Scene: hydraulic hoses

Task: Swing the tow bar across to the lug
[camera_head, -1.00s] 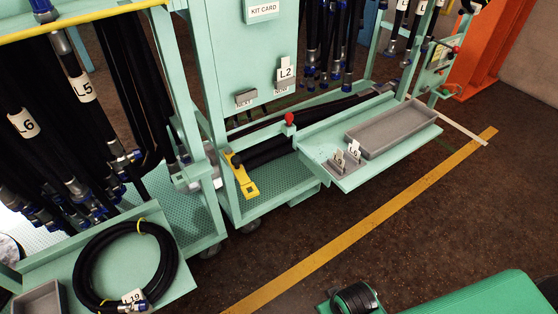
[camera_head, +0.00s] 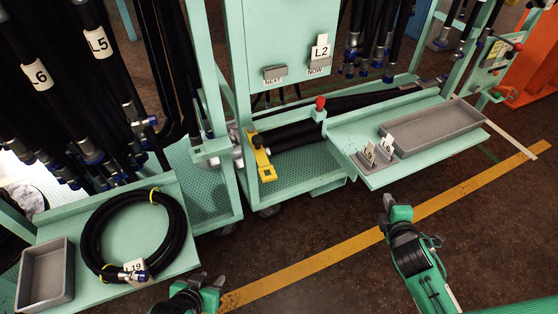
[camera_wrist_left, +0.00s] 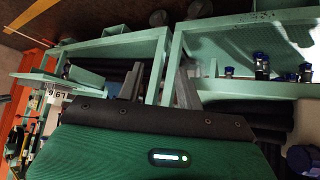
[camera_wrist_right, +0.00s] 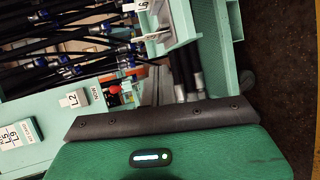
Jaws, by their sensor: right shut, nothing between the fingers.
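The yellow tow bar (camera_head: 262,160) is at the front left corner of the middle green cart, its lower end angled toward the floor. A grey metal fitting (camera_head: 237,152) is beside its upper end, between the two carts; I cannot tell whether this is the lug. My left gripper (camera_head: 194,288) is at the bottom of the head view, in front of the carts and apart from the bar. Its fingers are apart and empty in the left wrist view (camera_wrist_left: 158,88). My right gripper (camera_head: 388,203) is shut and empty, right of the bar and over the floor.
A shelf on the left cart holds a coiled hose (camera_head: 137,240) tagged L19 and a grey bin (camera_head: 46,274). A shelf with a long grey tray (camera_head: 432,133) juts out at right. A red knob (camera_head: 320,103) stands on the middle cart. A yellow line (camera_head: 330,251) crosses the open floor.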

